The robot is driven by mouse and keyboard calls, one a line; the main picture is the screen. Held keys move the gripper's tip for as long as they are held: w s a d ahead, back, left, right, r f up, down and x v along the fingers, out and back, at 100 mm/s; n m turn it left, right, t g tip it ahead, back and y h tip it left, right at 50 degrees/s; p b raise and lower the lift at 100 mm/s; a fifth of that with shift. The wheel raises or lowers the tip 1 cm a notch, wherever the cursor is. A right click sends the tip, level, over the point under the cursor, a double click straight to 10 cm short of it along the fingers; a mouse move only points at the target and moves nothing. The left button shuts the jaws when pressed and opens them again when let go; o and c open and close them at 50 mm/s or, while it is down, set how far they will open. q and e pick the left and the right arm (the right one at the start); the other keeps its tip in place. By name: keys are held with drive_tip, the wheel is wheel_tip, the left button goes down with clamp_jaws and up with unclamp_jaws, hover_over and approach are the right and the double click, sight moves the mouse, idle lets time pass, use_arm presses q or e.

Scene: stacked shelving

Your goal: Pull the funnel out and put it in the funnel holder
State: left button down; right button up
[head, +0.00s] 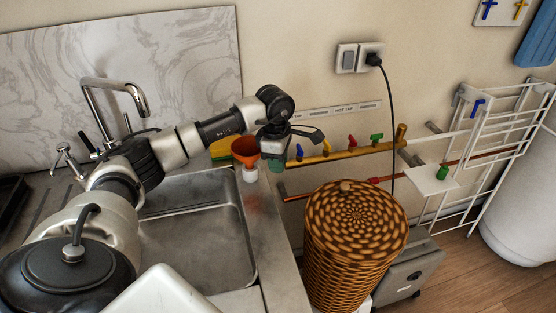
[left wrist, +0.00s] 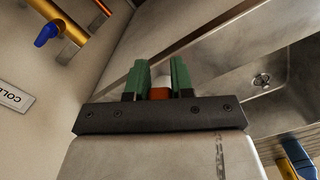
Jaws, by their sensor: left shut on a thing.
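The orange funnel (head: 245,149) is at the back right corner of the sink, its wide mouth facing up. A small white container (head: 250,174) is directly below it; I cannot tell whether the spout is inside. My left gripper (head: 273,163) is at the funnel's right side, pointing down, and is shut on it. In the left wrist view, the green fingers (left wrist: 161,80) have the orange funnel (left wrist: 160,94) between them. I cannot pick out a funnel holder for certain. My right gripper is not in view.
The steel sink (head: 243,225) and faucet (head: 113,100) are on the left. A woven basket (head: 355,235) stands right of the counter. Pipes with coloured taps (head: 345,152) run along the wall. A white wire rack (head: 500,120) hangs at right, and a black cord (head: 391,110) drops from the socket.

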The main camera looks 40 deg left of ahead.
use_arm(q)
drive_tip(key=shift+f+b, duration=0.3)
drive_tip(key=shift+f, duration=0.2)
drive_tip(key=c, duration=0.9)
unclamp_jaws()
drive_tip(key=shift+r, duration=0.15)
drive_tip(key=r, duration=0.7)
drive_tip(key=r+b, duration=0.1)
drive_tip(key=r, duration=0.2)
drive_tip(key=shift+s+a+r, duration=0.15)
drive_tip(key=shift+a+r, duration=0.1)
drive_tip(key=shift+r, duration=0.05)
